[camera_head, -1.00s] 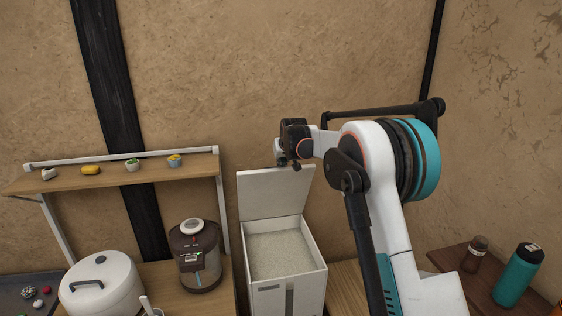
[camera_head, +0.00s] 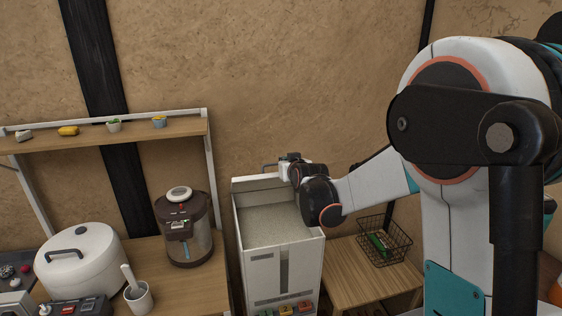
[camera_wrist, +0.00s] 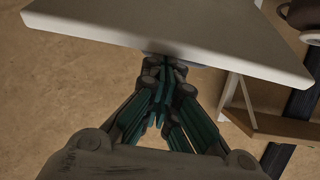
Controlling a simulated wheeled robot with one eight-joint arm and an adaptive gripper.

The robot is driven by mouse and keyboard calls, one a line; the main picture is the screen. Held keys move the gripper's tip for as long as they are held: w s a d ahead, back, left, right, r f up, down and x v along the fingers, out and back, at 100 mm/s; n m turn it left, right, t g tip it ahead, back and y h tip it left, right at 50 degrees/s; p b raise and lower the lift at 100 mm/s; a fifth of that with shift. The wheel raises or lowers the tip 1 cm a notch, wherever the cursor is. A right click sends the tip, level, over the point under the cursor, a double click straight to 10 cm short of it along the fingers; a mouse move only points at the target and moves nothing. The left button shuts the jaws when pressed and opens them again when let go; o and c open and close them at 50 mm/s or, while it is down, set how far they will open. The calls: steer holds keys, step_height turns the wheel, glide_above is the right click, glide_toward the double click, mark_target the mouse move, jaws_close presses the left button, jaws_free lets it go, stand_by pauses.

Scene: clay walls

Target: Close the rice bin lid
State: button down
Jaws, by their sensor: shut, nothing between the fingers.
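The white rice bin (camera_head: 265,268) stands upright with its top open, and rice (camera_head: 265,221) shows inside. Its white lid (camera_head: 256,187) is raised at the back edge and looks short from the head view, as if tilted. My gripper (camera_wrist: 164,68) is shut and empty. In the wrist view its fingertips are right at the edge of the white lid panel (camera_wrist: 165,28); I cannot tell whether they touch. In the head view my wrist covers the lid's right part, and the fingers are mostly hidden.
A brown dispenser pot (camera_head: 186,228) stands left of the bin, with a white cooker (camera_head: 80,262) farther left. A wire basket (camera_head: 384,241) sits on the wooden table to the right. A shelf (camera_head: 105,139) is on the left, and the wall is close behind the bin.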

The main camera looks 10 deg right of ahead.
steer(key=s+f+t+b, duration=0.1)
steer(key=s+f+b, duration=0.3)
steer(key=f+b, duration=0.3)
steer(key=s+f+b, duration=0.5)
steer(key=f+b, duration=0.2)
steer(key=f, duration=0.4)
steer(key=shift+s+f+t+b, duration=0.25)
steer(key=shift+f+t+b, duration=0.05)
steer(key=shift+f+t, duration=0.1)
steer(key=shift+r, duration=0.2)
